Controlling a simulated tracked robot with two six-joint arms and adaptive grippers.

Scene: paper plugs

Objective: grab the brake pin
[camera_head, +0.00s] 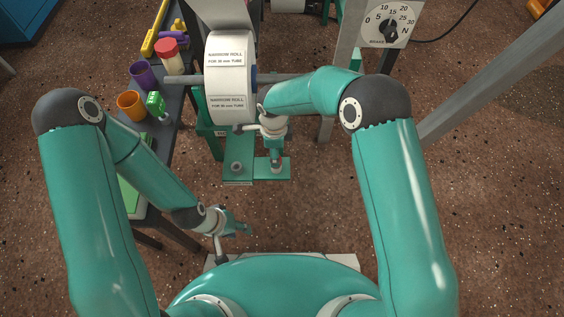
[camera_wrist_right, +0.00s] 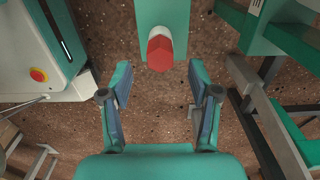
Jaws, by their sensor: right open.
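A red hexagonal knob on a pale round shaft, which looks like the brake pin (camera_wrist_right: 160,52), sticks out from a green bracket (camera_wrist_right: 162,10) in the right wrist view. My right gripper (camera_wrist_right: 160,88) is open and empty. The knob lies just beyond its fingertips, roughly centred between them, with no contact visible. In the head view my right arm reaches over a green plate (camera_head: 238,178) below the paper roll, and its wrist partly hides that area. My left gripper (camera_head: 240,226) is low in the head view, away from the plate; its finger gap is unclear.
The white paper roll (camera_head: 227,85) sits on a grey bar behind the plate. A dial (camera_head: 390,27) stands at back right. Grey posts stand at right.

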